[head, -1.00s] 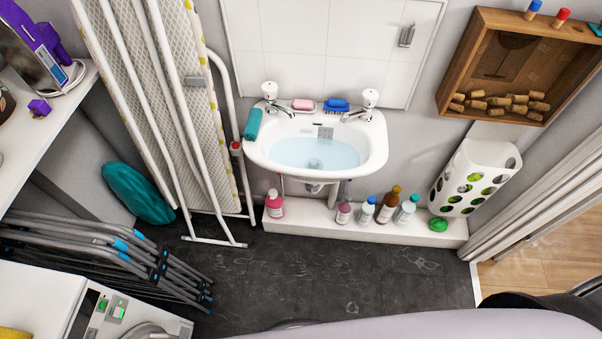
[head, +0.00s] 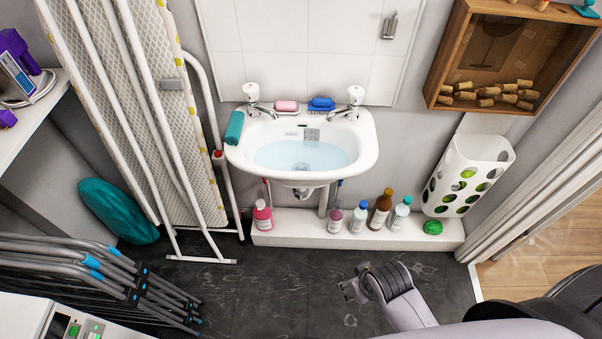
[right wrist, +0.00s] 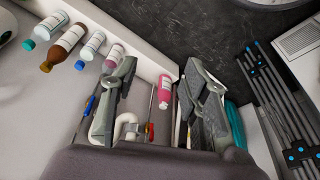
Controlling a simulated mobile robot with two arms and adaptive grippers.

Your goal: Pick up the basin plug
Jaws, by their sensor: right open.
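The white basin (head: 236,152) on the back wall holds bluish water (head: 275,155). A small pale round shape (head: 302,168) shows under the water at the bottom; it may be the basin plug, but I cannot tell it from the drain. My right gripper (head: 350,288) is low in front of the basin, over the dark floor, well apart from it. In the right wrist view its two fingers (right wrist: 160,66) are spread with nothing between them gripped. The plug does not show in that view. My left gripper is not in view.
Several bottles (head: 380,208) stand on the white ledge (head: 290,238) below the basin. Taps (head: 353,96), pink soap (head: 287,106), a blue brush (head: 321,103) and a teal roll (head: 234,128) sit on the basin rim. An ironing board (head: 150,120) stands left. Dark floor in front is clear.

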